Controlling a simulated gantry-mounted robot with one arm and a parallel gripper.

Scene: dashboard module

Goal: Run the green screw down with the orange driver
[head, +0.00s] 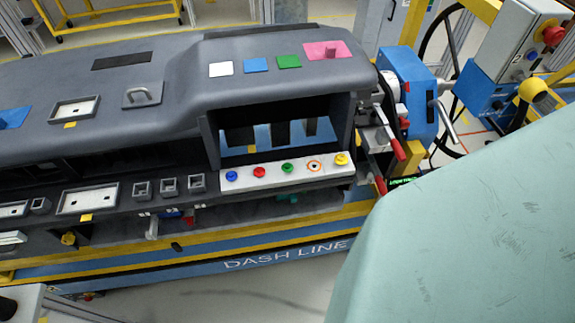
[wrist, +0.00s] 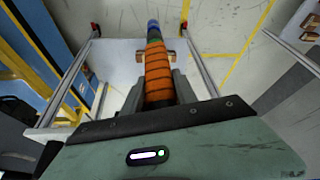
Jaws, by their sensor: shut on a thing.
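The orange driver (wrist: 158,75) is in the wrist view, with dark rings along its orange body and green and blue sections at its far end. My gripper (wrist: 160,92) is shut around it, with a grey finger on each side. The driver points away from the wrist, over the floor. In the head view a green screw (head: 287,168) sits on a pale strip (head: 258,176) along the dashboard's front, between a red one and an orange-ringed spot. My gripper and the driver are not visible in the head view; only my pale green arm shows at the lower right.
The dark dashboard (head: 140,75) has an open bay above the strip. Blue (head: 231,176), red (head: 259,172) and yellow (head: 341,159) pieces share the strip. A blue machine with red-handled clamps (head: 408,95) stands at the right end. Pale rails flank the driver in the wrist view.

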